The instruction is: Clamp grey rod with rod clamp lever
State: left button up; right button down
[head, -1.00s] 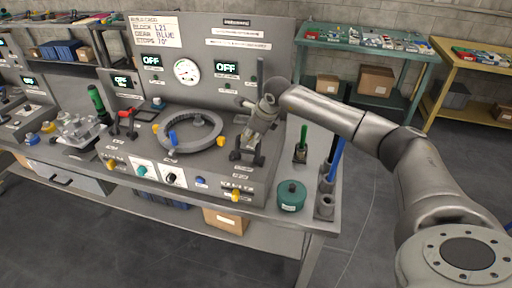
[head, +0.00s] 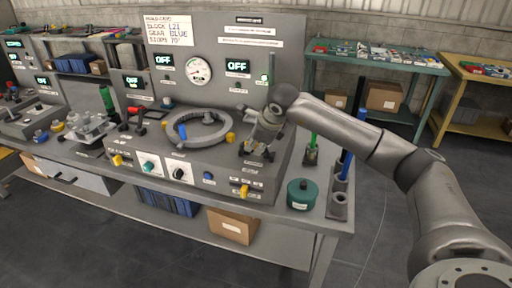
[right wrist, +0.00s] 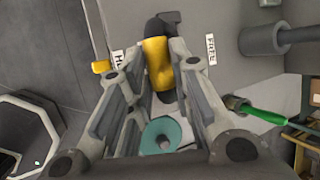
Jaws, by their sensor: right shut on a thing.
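The rod clamp lever (right wrist: 158,64) has a yellow grip with a dark end. It stands between the fingers of my right gripper (right wrist: 157,98) in the right wrist view, and they are shut on it. In the head view my right gripper (head: 262,130) is over the right end of the grey bench fixture, hiding most of the lever and clamp. A grey cylinder with a thick collar (right wrist: 262,40) lies beside the gripper in the wrist view; I cannot tell if it is the grey rod. A label reading FREE (right wrist: 211,49) is beside the lever. My left gripper is out of view.
A grey ring (head: 197,128) with a blue part sits left of the gripper. A green-handled tool (head: 312,146), a teal round container (head: 302,194) and a holder with a blue rod (head: 346,164) stand to the right. The upright panel (head: 215,85) rises behind.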

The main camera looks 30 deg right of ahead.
jog(key=shift+s+a+f, duration=0.25)
jog(key=shift+f, duration=0.3)
jog(key=shift+s+a+f, duration=0.2)
jog(key=shift+f, duration=0.3)
jog(key=shift+a+b, duration=0.15)
jog(key=shift+b, duration=0.15)
jog(key=c, duration=1.3)
grip_release()
jog(key=shift+s+a+r, duration=0.1)
jog(key=shift+s+a, duration=0.05)
jog(key=shift+s, duration=0.05)
jog(key=shift+d+r, duration=0.2)
jog(key=shift+r, duration=0.2)
jog(key=v, duration=1.1)
jog(key=shift+d+r, duration=0.2)
jog(key=shift+r, duration=0.2)
